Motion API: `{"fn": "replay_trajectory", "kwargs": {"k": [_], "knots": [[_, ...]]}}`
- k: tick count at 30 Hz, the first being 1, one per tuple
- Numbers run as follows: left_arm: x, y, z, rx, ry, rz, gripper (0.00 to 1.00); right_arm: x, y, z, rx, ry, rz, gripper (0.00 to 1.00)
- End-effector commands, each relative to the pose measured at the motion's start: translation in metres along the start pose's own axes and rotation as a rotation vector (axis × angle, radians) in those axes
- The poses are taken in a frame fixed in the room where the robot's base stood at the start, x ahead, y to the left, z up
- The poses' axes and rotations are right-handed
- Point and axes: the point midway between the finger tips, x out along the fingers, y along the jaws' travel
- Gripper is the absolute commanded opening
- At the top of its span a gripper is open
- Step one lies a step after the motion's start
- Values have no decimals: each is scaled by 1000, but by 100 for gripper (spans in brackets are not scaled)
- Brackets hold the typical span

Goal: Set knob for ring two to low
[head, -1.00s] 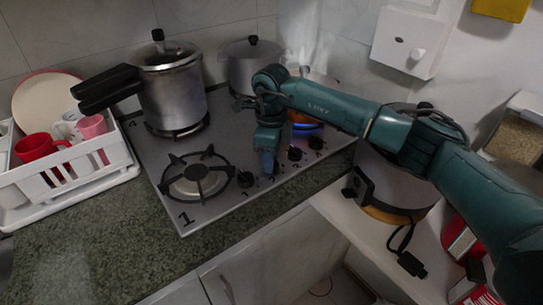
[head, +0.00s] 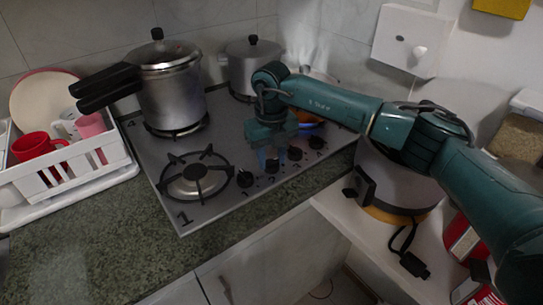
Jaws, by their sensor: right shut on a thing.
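The gas hob (head: 222,205) has a row of black knobs along its front right side. My right gripper (head: 268,157) reaches over the hob from the right, pointing down. It is shut on the second knob from the left (head: 271,167), whose lower part shows below the fingers. The gripper hides the knob's top and pointer, so I cannot read its setting. Behind my arm, a ring (head: 308,118) shows an orange glow; much of that ring is hidden. The front left ring (head: 195,181), marked 1, is bare and unlit. My left gripper is not in view.
A pressure cooker (head: 172,95) stands on the back left ring, its handle pointing left. A steel pot (head: 243,75) stands at the back. Other knobs (head: 245,179) (head: 295,153) flank the gripper closely. A white dish rack (head: 75,182) is at left.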

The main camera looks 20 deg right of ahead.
Motion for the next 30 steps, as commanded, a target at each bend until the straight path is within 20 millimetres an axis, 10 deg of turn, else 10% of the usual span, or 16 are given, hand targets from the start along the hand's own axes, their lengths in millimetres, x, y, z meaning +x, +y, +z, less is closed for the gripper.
{"fn": "replay_trajectory", "kwargs": {"k": [30], "knots": [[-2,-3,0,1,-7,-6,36,-1,0,1,805,-2,1,12]]}}
